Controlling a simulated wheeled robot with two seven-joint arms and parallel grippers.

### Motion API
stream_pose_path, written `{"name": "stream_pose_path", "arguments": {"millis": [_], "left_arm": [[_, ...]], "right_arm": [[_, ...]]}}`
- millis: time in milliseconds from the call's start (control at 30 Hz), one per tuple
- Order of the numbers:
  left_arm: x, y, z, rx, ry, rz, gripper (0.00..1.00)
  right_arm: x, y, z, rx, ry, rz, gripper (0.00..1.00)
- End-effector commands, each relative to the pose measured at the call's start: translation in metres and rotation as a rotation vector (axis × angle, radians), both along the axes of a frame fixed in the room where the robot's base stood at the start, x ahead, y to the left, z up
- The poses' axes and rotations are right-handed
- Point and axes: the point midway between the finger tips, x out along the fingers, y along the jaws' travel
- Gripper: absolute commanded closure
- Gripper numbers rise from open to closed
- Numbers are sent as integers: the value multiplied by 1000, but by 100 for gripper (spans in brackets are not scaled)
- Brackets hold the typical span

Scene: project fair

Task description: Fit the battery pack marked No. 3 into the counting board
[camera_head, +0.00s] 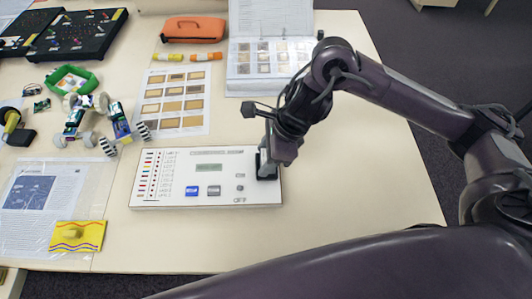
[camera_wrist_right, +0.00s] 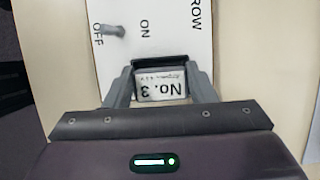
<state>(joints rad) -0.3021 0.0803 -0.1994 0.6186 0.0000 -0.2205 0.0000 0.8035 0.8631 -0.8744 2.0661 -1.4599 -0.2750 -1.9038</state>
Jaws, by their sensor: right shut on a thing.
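The counting board (camera_head: 222,170) is a flat white panel near the table's front, with a small display, a blue and a grey button, and an OFF mark. In the right wrist view the board (camera_wrist_right: 165,40) shows a toggle switch between OFF and ON. My right gripper (camera_head: 267,166) is over the board's right end. In the wrist view its fingers (camera_wrist_right: 161,86) are shut on the battery pack (camera_wrist_right: 162,90), whose pale label reads No. 3 upside down. A dark edge shows around the pack at the board's end. I cannot tell how deep it sits. My left gripper is not in view.
Sample sheets (camera_head: 178,100), an open binder (camera_head: 268,68) and an orange case (camera_head: 193,29) lie behind the board. The table right of the board is clear.

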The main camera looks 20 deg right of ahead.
Motion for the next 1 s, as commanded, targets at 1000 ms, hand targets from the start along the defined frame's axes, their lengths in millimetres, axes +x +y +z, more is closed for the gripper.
{"name": "stream_pose_path", "arguments": {"millis": [1000], "left_arm": [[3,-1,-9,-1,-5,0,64]], "right_arm": [[1,3,-7,0,0,0,73]]}}
